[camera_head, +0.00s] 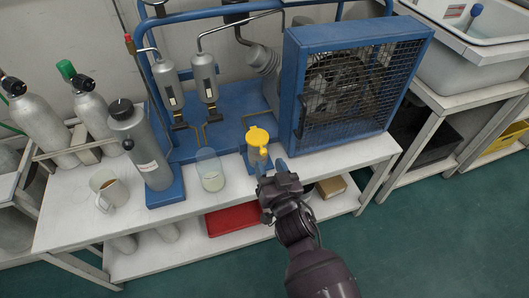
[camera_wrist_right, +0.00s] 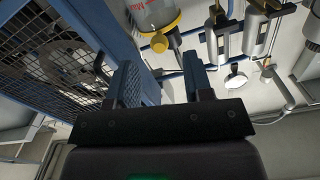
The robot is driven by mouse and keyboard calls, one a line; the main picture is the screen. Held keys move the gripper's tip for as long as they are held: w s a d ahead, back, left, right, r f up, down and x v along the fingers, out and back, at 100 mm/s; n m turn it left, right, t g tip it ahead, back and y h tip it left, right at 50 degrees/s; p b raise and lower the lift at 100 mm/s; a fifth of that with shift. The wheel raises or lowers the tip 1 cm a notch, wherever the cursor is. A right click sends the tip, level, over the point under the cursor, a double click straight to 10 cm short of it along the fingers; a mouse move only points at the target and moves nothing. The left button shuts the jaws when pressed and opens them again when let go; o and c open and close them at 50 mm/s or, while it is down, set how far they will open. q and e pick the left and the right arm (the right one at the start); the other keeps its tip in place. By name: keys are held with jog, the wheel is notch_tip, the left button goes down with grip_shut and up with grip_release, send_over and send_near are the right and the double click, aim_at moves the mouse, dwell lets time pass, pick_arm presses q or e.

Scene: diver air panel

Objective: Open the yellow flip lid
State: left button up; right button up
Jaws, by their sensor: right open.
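The yellow flip lid (camera_head: 257,136) sits on top of a small clear container (camera_head: 256,157) at the front of the blue compressor base. A small yellow knob (camera_head: 264,151) is on the container's front side. The knob (camera_wrist_right: 159,42) also shows in the right wrist view, below the container's lettered wall (camera_wrist_right: 150,14). My right gripper (camera_head: 271,167) is open and empty, just in front of the container. Its two blue fingers (camera_wrist_right: 160,72) stand apart in the wrist view, with the knob between and beyond them. I see no contact. My left gripper is out of view.
The blue caged fan unit (camera_head: 345,85) stands close to the right of the container. A clear beaker (camera_head: 210,172), a grey cylinder (camera_head: 145,150) and a mug (camera_head: 108,190) are to the left. A red tray (camera_head: 235,218) lies on the lower shelf.

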aim_at(264, 154)
jog(key=shift+b+x, duration=0.5)
jog(key=shift+x, duration=1.95)
jog(key=shift+c, duration=0.2)
grip_shut()
